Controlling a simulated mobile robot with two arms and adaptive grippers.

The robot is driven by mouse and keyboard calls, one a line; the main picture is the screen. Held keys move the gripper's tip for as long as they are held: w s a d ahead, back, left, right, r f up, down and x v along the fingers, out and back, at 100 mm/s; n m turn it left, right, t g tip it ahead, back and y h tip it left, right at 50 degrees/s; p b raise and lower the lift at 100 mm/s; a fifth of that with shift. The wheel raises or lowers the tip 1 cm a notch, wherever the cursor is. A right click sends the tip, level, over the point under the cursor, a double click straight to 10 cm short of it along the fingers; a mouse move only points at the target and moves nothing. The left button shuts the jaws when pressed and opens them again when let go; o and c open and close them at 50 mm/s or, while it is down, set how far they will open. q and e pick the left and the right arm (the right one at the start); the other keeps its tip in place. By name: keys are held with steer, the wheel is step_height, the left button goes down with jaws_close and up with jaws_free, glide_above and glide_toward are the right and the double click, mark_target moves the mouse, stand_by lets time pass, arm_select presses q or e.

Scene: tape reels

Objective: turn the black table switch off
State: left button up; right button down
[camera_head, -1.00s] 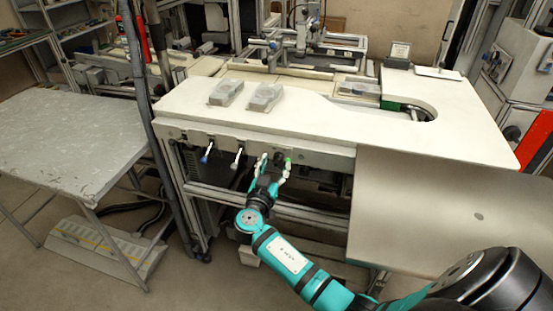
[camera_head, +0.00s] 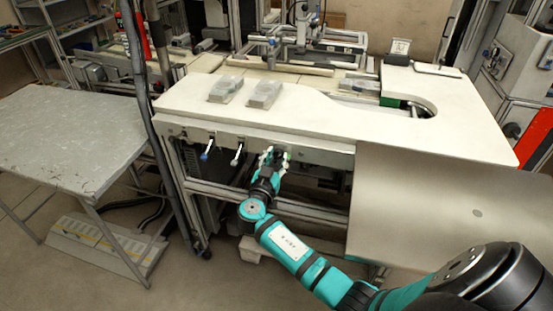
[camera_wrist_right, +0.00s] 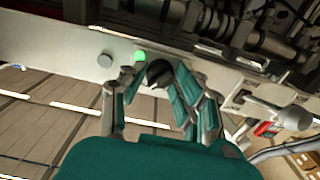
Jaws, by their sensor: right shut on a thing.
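The black table switch (camera_wrist_right: 159,73) is a dark round knob on the pale front rail under the table edge. It shows in the right wrist view between the fingers of my right gripper (camera_wrist_right: 150,88). The gripper is shut on it, and the knob sits closer to the right-hand finger in that view. A lit green light (camera_wrist_right: 140,56) is beside the knob. In the head view my right gripper (camera_head: 273,156) is at the rail and its fingers mostly hide the switch. The knob's exact turn angle is hard to tell. My left gripper is not in view.
The white table (camera_head: 330,125) overhangs the rail, with two clear-wrapped reels (camera_head: 264,94) on top. Two levers (camera_head: 238,155) stick out left of my gripper. A grey button (camera_wrist_right: 104,61) is near the green light. A large metal panel (camera_head: 430,210) is to the right.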

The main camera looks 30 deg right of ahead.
steer(key=shift+n, duration=0.3)
steer(key=shift+f+n+b, duration=0.15)
steer(key=shift+n+b, duration=0.75)
steer(key=shift+n, duration=0.3)
steer(key=n, duration=0.2)
steer(key=shift+n+b, duration=0.4)
steer(key=n, duration=0.3)
steer(key=shift+n, duration=0.3)
steer(key=shift+n+p, duration=0.3)
steer(key=shift+n, duration=2)
steer(key=c, duration=1)
jaws_free()
